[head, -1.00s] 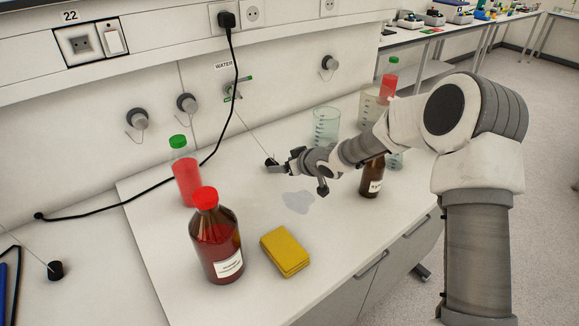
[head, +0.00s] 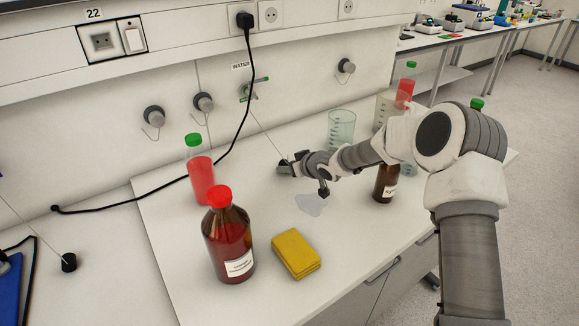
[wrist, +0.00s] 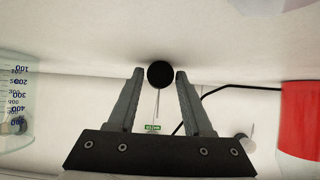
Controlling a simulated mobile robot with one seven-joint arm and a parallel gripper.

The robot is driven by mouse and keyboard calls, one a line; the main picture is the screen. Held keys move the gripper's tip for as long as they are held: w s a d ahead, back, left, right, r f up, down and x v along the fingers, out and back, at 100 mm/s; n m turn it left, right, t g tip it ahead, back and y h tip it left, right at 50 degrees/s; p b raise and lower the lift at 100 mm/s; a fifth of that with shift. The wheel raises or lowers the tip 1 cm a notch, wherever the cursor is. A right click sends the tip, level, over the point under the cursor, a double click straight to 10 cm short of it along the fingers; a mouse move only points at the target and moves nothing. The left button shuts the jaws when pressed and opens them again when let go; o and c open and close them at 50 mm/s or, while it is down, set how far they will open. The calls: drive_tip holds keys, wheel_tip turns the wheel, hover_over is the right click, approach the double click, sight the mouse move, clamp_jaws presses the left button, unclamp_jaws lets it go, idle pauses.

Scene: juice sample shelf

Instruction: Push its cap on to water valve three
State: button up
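The WATER valve (head: 250,90) has a green handle and sits on the wall; it is the third fitting from the left among those in view. I see no number on it. It shows small and upside down in the wrist view (wrist: 153,127). A black cap (wrist: 161,74) hangs from it on a thin cord and rests on or just above the bench. My gripper (wrist: 160,75) is open, with the cap between or just beyond its fingertips and a narrow gap on each side. In the head view, my gripper (head: 285,168) is low over the bench and largely hides the cap.
A red-capped brown bottle (head: 228,245), a green-capped red bottle (head: 201,180) and a yellow sponge (head: 296,252) stand left and front. A beaker (head: 341,128) and small brown bottle (head: 385,185) are to the right. A black cable (head: 225,150) crosses the wall. Another tethered cap (head: 68,262) lies far left.

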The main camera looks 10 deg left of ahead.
clamp_jaws()
drive_tip(key=shift+r, duration=0.15)
